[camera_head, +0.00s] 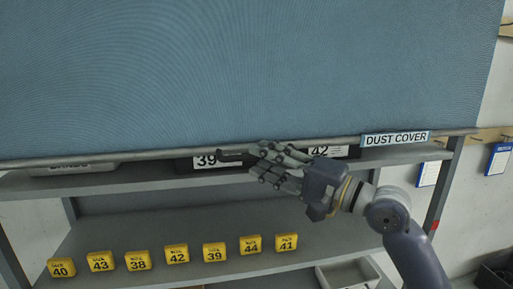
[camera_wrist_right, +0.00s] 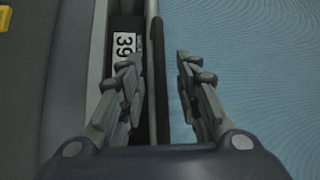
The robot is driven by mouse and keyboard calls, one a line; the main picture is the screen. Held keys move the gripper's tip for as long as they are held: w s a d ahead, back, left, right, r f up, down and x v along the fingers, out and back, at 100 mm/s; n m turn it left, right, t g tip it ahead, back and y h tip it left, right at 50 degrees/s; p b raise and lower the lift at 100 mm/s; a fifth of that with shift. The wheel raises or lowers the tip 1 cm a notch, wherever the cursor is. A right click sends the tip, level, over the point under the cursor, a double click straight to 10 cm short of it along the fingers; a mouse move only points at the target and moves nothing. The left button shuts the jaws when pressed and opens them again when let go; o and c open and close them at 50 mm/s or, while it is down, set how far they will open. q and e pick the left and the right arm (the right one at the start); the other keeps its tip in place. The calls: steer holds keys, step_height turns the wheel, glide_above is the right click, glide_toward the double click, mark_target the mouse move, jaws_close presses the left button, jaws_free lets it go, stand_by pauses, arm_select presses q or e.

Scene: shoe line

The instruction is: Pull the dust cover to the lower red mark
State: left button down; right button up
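The blue dust cover (camera_head: 240,70) hangs over the upper rack, with a grey bar along its lower edge and a "DUST COVER" label (camera_head: 395,138) at the right. A dark pull handle (camera_head: 233,153) sticks out at the bar's middle. My right gripper (camera_head: 262,163) is at the handle, fingers pointing left. In the right wrist view its fingers (camera_wrist_right: 158,65) are apart, with the dark handle (camera_wrist_right: 157,60) and bar between them and gaps on both sides. A small red mark (camera_head: 434,225) shows on the right rack post, below the bar. My left gripper is out of view.
Below the cover is a shelf (camera_head: 120,182) with dark boxes labelled 39 and 42. A lower shelf (camera_head: 200,258) carries several yellow numbered blocks and a pale bin (camera_head: 350,275). Blue-edged cards (camera_head: 428,172) hang on the right wall.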

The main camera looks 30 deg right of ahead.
steer(key=shift+p+x, duration=0.5)
steer(key=shift+x, duration=0.85)
jaws_close()
